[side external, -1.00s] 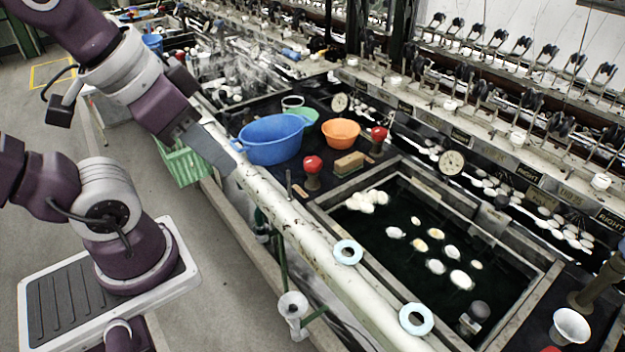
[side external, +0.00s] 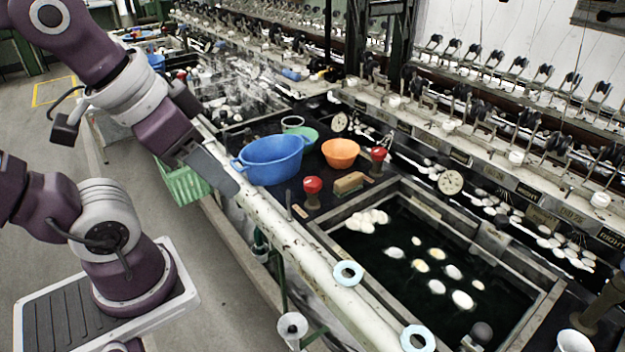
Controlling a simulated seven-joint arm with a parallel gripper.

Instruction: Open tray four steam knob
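Two red-topped knobs stand on the dark deck behind the near basin: a front red knob (side external: 313,186) and a rear red knob (side external: 378,155). I cannot tell which one is tray four's steam knob, or how far either is turned. My gripper (side external: 217,172) is at the left, a flat grey end pointing down and right. It is above the pale pipe rail, left of the blue tub, and apart from both knobs. Its fingers are seen edge-on, so I cannot tell whether it is open or shut.
A blue tub (side external: 272,161) stands between my gripper and the knobs. An orange bowl (side external: 340,152) and a brown brush (side external: 349,182) sit near the knobs. A water basin (side external: 400,285) holds floating cocoons. The pale pipe rail (side external: 300,250) runs along the front, with a green basket (side external: 183,184) beside it.

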